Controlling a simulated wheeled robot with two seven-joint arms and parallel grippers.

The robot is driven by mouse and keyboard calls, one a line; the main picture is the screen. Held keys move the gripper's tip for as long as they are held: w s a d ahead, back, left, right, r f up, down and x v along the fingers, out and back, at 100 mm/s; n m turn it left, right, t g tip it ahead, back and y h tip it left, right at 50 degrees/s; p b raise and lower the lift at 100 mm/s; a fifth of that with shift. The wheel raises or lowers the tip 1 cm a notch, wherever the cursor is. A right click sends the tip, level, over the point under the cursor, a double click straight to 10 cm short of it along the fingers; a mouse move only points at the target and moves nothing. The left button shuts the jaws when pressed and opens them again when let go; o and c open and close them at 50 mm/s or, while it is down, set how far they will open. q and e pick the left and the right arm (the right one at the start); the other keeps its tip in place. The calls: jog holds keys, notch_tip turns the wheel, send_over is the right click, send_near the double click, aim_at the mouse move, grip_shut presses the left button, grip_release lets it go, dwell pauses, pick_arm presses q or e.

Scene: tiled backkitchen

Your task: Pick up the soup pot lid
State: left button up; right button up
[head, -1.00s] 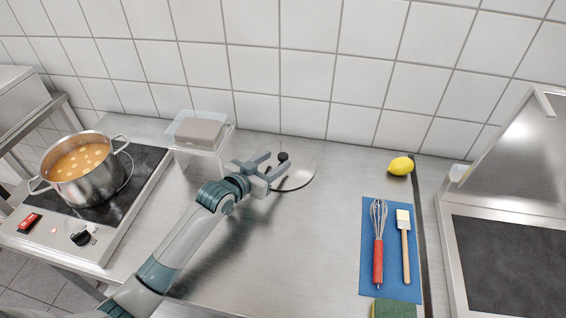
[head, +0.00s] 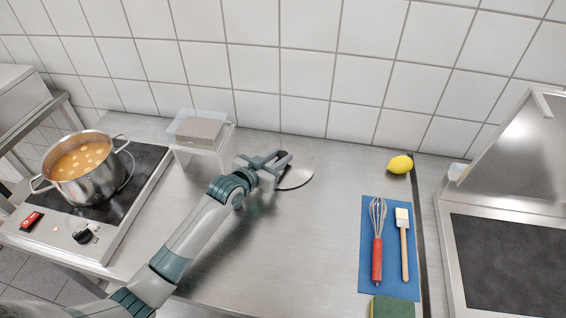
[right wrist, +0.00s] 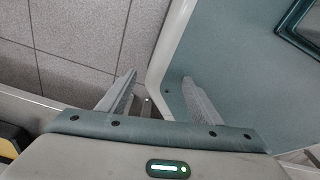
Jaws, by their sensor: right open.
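The soup pot lid (head: 299,174) is a round, shiny metal disc lying on the steel counter right of centre in the head view. Its dark knob is mostly hidden by my left gripper (head: 281,158). The left fingers are at the knob, one on each side of it, above the lid's left part. Whether they press on the knob does not show. The soup pot (head: 98,188), with orange soup in it, stands uncovered on the hob at the left. My right gripper (right wrist: 160,80) is open and empty in the right wrist view.
The middle front counter is clear.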

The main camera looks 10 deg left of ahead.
pick_arm(q)
grip_shut()
pick_arm(e)
jog(key=shift+a, duration=0.2)
pick_arm(q)
jog(key=shift+r, duration=0.5)
notch_tip(320, 180, up, 3)
jog(key=shift+d+r+b, duration=0.1)
jog(key=shift+r+b, duration=0.1)
jog(key=shift+b, duration=0.4)
jog(key=s+d+r+b, duration=0.1)
jog(key=s+d+r, duration=0.5)
jog(key=d, duration=0.3)
jog(key=shift+d+r, duration=0.35)
pick_arm(e)
jog(key=w+a+t, duration=0.2)
jog(key=w+a, duration=0.1)
jog(key=w, duration=0.6)
jog(key=shift+a+r+t+y, duration=0.2)
jog(key=shift+t+y, duration=0.1)
jog(key=shift+y, duration=0.1)
pick_arm(q)
jog(key=shift+s, duration=0.1)
pick_arm(e)
jog(key=shift+s, duration=0.1)
